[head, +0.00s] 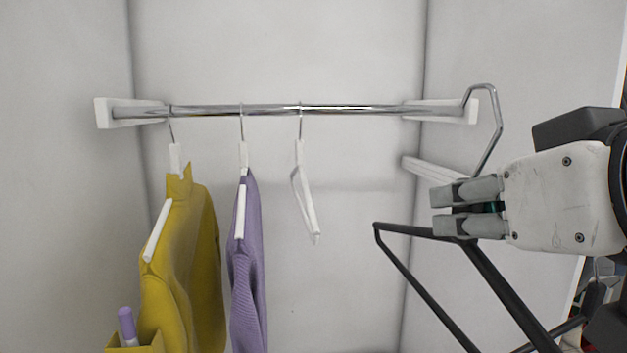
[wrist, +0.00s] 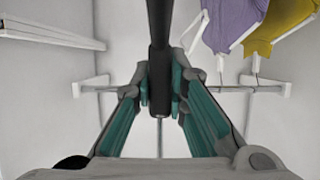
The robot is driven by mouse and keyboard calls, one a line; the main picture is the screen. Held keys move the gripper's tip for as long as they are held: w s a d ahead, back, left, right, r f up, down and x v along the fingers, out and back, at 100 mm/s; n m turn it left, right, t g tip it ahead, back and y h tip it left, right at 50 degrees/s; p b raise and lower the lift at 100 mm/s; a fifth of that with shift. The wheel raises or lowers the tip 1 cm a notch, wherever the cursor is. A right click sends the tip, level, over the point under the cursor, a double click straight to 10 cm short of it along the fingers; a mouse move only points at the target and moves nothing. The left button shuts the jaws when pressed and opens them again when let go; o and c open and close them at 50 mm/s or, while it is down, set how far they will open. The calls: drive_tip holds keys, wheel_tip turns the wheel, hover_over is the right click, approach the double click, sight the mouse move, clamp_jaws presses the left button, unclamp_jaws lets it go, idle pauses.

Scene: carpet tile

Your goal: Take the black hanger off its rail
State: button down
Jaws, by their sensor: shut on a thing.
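My gripper (head: 440,209) is at the right of the head view, shut on the neck of the black hanger (head: 405,280). The hanger's black arms slope down below the fingers, and its lower part runs out of the frame. Its bare metal hook (head: 497,125) rises above the gripper. The hook overlaps the right end of the chrome rail (head: 350,109) in the picture, but looks large and nearer to me than the rail, apparently clear of it. In the wrist view the black neck (wrist: 159,70) stands between the two fingers, with the rail (wrist: 225,89) behind.
A white hanger with a yellow sweater (head: 185,270), one with a purple sweater (head: 248,270) and an empty white hanger (head: 308,205) hang on the rail. A white bar (head: 428,168) is on the right wall. A purple-capped item (head: 127,325) stands at lower left.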

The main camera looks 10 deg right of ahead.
drive_tip(key=s+p, duration=0.2)
drive_tip(key=s, duration=0.4)
drive_tip(key=shift+s+p, duration=0.4)
drive_tip(key=shift+s+f, duration=0.2)
drive_tip(key=shift+s, duration=1.9)
drive_tip(key=shift+s+f, duration=0.15)
drive_tip(key=shift+s, duration=1.95)
